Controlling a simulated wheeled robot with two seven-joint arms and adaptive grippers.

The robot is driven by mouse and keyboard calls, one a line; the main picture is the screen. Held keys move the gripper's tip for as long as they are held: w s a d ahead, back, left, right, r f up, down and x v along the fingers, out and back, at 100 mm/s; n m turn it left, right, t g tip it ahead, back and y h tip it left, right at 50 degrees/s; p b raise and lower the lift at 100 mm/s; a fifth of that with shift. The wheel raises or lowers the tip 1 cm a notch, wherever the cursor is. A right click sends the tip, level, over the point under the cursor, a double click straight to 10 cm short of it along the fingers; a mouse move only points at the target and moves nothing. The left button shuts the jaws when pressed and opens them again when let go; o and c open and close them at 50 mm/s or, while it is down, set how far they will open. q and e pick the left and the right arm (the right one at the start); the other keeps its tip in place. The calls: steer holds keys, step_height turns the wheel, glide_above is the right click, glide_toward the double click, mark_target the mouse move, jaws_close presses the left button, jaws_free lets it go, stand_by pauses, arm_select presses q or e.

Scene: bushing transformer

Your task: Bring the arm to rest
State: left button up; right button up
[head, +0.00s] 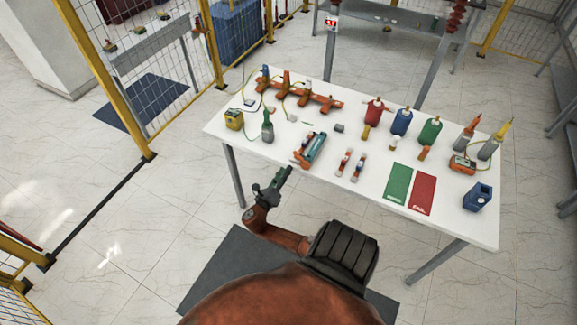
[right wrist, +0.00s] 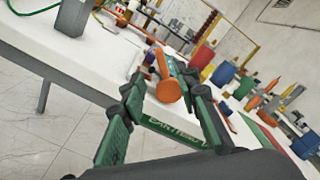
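My right gripper (head: 284,175) is green and reaches up from my orange arm, in front of the white table's near edge in the head view. In the right wrist view, its two green fingers (right wrist: 163,88) stand apart with nothing held between them. Beyond them, an orange-and-teal device (right wrist: 171,88) lies on the table; in the head view this device (head: 311,149) lies to the right of the gripper, apart from it. My left arm and gripper are not in view.
The white table (head: 255,155) carries a yellow box (head: 234,119), several bottles, green and red mats (head: 398,184), and a blue box (head: 478,197). A yellow-framed mesh fence (head: 150,155) stands at the left.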

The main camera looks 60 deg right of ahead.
steer(key=shift+a, duration=0.3)
stand_by(0.4)
steer(key=s+a+f+m+y+b, duration=0.3)
steer(key=s+f, duration=0.2)
steer(key=f, duration=0.8)
steer(key=s+a+f+m+g+y+b, duration=0.1)
steer(key=s+a+f+m+y+b, duration=0.25)
steer(key=f, duration=0.95)
steer(key=s+a+f+m+y+b, duration=0.1)
steer(key=s+a+f+m+y, duration=0.2)
steer(key=s+f, duration=0.7)
arm_select(q)
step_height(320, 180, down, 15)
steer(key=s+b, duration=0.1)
steer(key=b, duration=0.6)
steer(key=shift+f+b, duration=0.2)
steer(key=shift+b, duration=0.2)
arm_select(e)
steer(key=s+a+f+m+y, duration=0.4)
steer(key=s+a+f+m, duration=0.4)
steer(key=a+f, duration=0.3)
steer(key=s+a+f+m+y, duration=0.4)
steer(key=s+a+f+m, duration=0.5)
steer(key=f, duration=0.5)
steer(key=shift+a+t, duration=0.4)
steer(key=shift+a, duration=0.45)
